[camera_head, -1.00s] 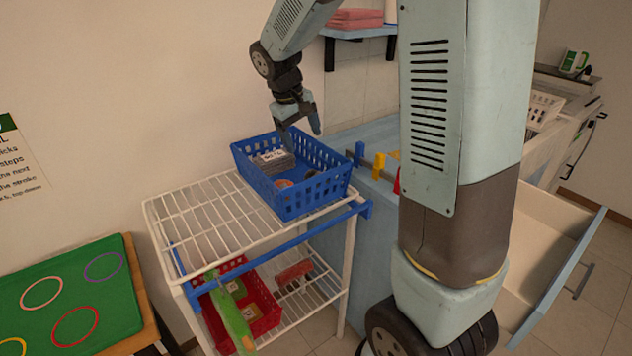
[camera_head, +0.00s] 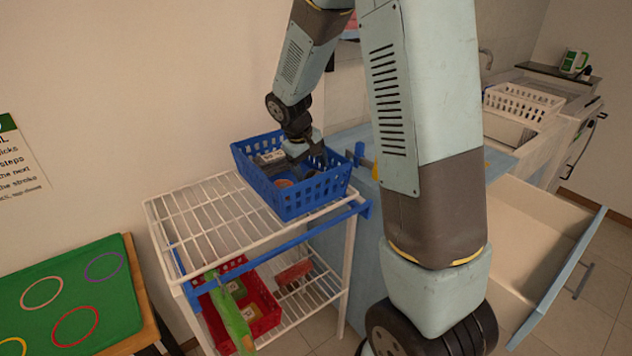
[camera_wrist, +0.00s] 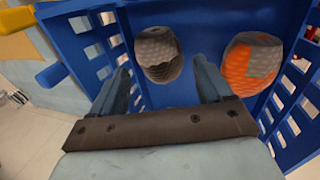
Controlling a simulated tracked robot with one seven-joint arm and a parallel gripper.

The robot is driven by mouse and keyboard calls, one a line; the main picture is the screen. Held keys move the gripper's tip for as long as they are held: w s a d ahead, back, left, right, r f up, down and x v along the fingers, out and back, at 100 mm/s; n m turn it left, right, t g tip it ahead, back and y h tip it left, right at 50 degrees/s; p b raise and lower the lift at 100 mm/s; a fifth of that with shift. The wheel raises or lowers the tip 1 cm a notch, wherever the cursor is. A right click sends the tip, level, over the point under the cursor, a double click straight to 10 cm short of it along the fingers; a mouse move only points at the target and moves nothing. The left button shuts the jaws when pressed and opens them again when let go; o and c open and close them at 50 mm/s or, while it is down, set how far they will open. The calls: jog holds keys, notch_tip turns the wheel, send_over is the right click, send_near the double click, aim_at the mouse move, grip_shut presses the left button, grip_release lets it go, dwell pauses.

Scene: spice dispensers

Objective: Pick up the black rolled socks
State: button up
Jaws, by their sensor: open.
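The dark grey-black rolled socks (camera_wrist: 158,50) lie on the floor of the blue basket (camera_wrist: 185,22) in the wrist view, seen between and just beyond my fingertips. My gripper (camera_wrist: 161,64) is open, with one finger on each side of the socks in the picture; I see no clear contact. An orange and grey rolled pair (camera_wrist: 250,64) lies to the right, outside the right finger. In the head view my gripper (camera_head: 306,158) is down inside the blue basket (camera_head: 292,205), and the dark socks are hard to make out there.
The basket stands on a white wire rack (camera_head: 205,222). A pale labelled bundle (camera_head: 270,157) lies in its back left. A red basket (camera_head: 262,310) is on the lower shelf. An open drawer (camera_head: 545,250) is at the right. Basket walls surround my gripper closely.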

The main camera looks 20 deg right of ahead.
aim_at(313, 173)
jog(key=shift+x, duration=1.65)
jog(key=shift+s, duration=0.1)
jog(key=shift+c, duration=0.4)
jog(key=c, duration=0.7)
